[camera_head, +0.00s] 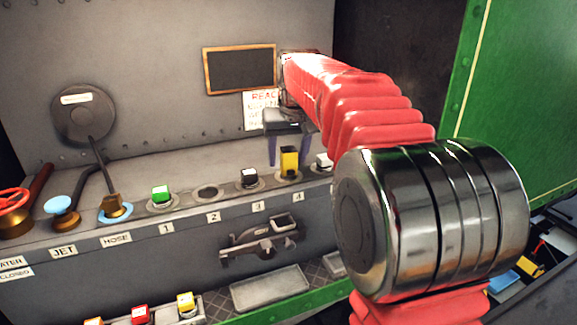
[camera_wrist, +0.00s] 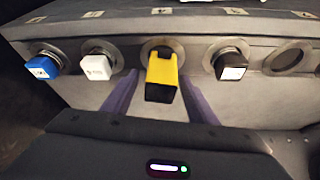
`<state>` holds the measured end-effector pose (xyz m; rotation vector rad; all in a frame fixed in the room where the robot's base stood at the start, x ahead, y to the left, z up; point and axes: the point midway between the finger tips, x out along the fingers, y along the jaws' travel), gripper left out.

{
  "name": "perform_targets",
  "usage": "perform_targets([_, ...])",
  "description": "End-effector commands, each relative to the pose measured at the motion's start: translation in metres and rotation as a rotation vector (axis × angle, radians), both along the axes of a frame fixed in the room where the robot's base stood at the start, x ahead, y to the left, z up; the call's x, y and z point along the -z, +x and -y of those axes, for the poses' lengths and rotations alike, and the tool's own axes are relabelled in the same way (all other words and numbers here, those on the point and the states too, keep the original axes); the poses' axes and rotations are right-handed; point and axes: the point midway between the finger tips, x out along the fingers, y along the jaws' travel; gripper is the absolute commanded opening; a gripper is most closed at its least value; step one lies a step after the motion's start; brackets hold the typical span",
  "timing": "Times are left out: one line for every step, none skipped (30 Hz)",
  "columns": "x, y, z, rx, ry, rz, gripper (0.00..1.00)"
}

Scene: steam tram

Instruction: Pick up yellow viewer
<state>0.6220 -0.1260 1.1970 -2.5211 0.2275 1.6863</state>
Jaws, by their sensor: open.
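The yellow viewer (camera_head: 289,161) stands upright in the round socket by label 4 on the grey console. It is a yellow block with a dark face, and it also shows in the middle of the wrist view (camera_wrist: 162,70). My gripper (camera_head: 290,150) is above the console, pointing down, with its two purple fingers apart. In the wrist view my gripper (camera_wrist: 160,100) has one finger on each side of the yellow viewer, with gaps visible. Whether the fingers are level with it in depth is hard to tell.
A black block (camera_head: 249,178) and a white block (camera_head: 324,162) flank the viewer closely. A blue block (camera_wrist: 43,66) stands beyond the white one. The socket at label 2 (camera_head: 207,192) is empty. A green block (camera_head: 161,195) and levers are further left.

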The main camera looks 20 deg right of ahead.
Motion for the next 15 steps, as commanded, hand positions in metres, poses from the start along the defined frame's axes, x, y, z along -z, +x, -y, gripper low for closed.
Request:
perform_targets([0.007, 0.002, 0.0, 0.0, 0.0, -0.002, 0.53])
perform_targets([0.009, 0.004, 0.001, 0.0, 0.0, -0.001, 0.53])
perform_targets([0.013, 0.005, 0.001, 0.0, 0.0, 0.0, 0.53])
perform_targets([0.015, 0.006, 0.001, 0.0, 0.0, 0.0, 0.53])
perform_targets([0.016, 0.007, 0.001, 0.0, 0.0, -0.001, 0.53])
perform_targets([0.018, 0.007, 0.001, 0.0, 0.0, 0.0, 0.53])
perform_targets([0.018, 0.007, 0.001, 0.0, 0.0, 0.0, 0.53])
perform_targets([0.019, 0.007, 0.001, 0.0, 0.0, 0.0, 0.53])
perform_targets([0.018, 0.008, 0.001, -0.001, 0.0, 0.0, 0.53])
perform_targets([0.018, 0.007, 0.001, -0.001, 0.0, 0.0, 0.53])
perform_targets([0.018, 0.007, 0.001, -0.001, 0.0, 0.0, 0.53])
perform_targets([0.018, 0.007, 0.001, -0.001, 0.0, 0.0, 0.53])
perform_targets([0.018, 0.007, 0.001, -0.001, -0.001, 0.001, 0.53])
perform_targets([0.018, 0.007, 0.001, -0.001, -0.001, 0.001, 0.53])
perform_targets([0.018, 0.007, 0.001, -0.001, -0.001, 0.001, 0.53])
